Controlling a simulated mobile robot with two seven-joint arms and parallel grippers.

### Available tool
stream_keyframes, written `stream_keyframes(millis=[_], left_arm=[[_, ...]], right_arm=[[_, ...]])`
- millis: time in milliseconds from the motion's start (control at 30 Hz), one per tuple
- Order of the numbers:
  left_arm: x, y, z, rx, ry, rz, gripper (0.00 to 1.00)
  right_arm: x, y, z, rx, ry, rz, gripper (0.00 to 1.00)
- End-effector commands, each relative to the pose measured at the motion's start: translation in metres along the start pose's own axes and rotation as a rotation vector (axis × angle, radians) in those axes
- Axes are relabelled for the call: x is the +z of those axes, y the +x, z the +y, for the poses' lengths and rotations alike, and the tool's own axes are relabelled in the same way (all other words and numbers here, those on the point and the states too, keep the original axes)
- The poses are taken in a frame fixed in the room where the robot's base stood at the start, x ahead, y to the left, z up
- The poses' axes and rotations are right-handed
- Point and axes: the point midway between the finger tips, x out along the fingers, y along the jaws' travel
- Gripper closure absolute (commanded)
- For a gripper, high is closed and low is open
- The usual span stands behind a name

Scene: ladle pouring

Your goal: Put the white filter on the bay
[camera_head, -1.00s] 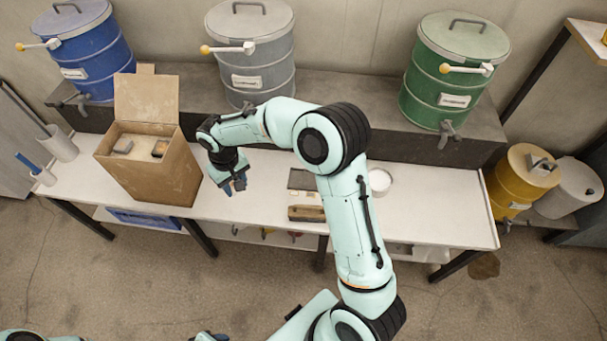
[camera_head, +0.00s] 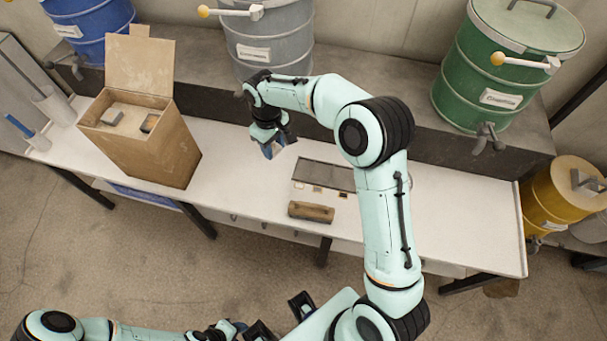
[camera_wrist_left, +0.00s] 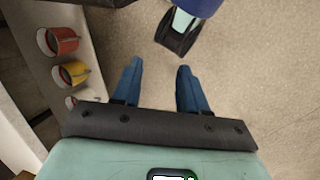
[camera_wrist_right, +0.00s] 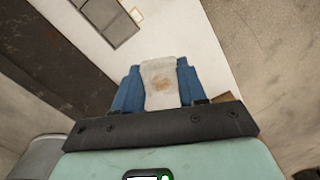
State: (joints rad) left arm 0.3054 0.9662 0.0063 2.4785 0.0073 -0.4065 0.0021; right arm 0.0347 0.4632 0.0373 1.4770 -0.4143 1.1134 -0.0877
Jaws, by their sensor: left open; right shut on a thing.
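The white filter (camera_wrist_right: 160,84), a limp pale piece with a brown stain, is between the blue fingers of my right gripper (camera_wrist_right: 158,88) in the right wrist view. In the head view my right gripper (camera_head: 275,149) is above the white table, between the cardboard box and the bay; the filter is hard to make out there. The bay (camera_head: 326,175) seems to be the dark grey rectangle with small labels at its front edge; part of it shows in the right wrist view (camera_wrist_right: 108,20). My left gripper (camera_wrist_left: 157,85) is open and empty over the floor.
An open cardboard box (camera_head: 140,140) stands on the table (camera_head: 240,185). Blue (camera_head: 92,30), grey (camera_head: 268,45) and green (camera_head: 500,75) drums stand on the ledge behind.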

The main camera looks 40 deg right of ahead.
Motion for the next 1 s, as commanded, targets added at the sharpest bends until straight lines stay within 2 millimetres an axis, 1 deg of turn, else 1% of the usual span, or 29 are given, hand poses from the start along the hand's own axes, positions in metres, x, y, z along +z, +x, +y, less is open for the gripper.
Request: stream_keyframes(millis=[33, 100, 200, 300, 400, 533, 633, 667, 900, 1000], left_arm=[[0.002, 0.036, -0.014, -0.003, -0.004, 0.000, 0.57], [-0.001, 0.057, -0.021, -0.002, -0.005, 0.008, 0.57], [-0.006, 0.080, -0.027, 0.001, -0.004, 0.021, 0.57], [-0.012, 0.096, -0.031, 0.003, -0.003, 0.032, 0.57], [-0.015, 0.106, -0.033, 0.004, -0.003, 0.038, 0.57], [-0.018, 0.112, -0.035, 0.004, -0.003, 0.044, 0.57], [-0.025, 0.116, -0.036, 0.003, -0.005, 0.063, 0.57], [-0.028, 0.118, -0.037, 0.003, -0.005, 0.071, 0.57], [-0.059, 0.132, -0.045, -0.001, -0.013, 0.151, 0.57], [-0.069, 0.137, -0.047, -0.002, -0.015, 0.179, 0.57]], right_arm=[[0.004, 0.026, 0.019, 0.004, -0.042, 0.008, 0.87], [0.006, 0.034, 0.042, 0.007, -0.124, 0.017, 0.87], [0.009, 0.038, 0.072, 0.011, -0.231, 0.028, 0.87], [0.012, 0.039, 0.095, 0.012, -0.322, 0.035, 0.87], [0.014, 0.039, 0.109, 0.014, -0.387, 0.041, 0.87], [0.016, 0.041, 0.117, 0.014, -0.433, 0.044, 0.87], [0.016, 0.055, 0.118, 0.012, -0.442, 0.042, 0.87], [0.016, 0.061, 0.118, 0.012, -0.442, 0.042, 0.87], [0.013, 0.127, 0.118, 0.011, -0.442, 0.040, 0.87], [0.012, 0.151, 0.119, 0.012, -0.441, 0.041, 0.87]])
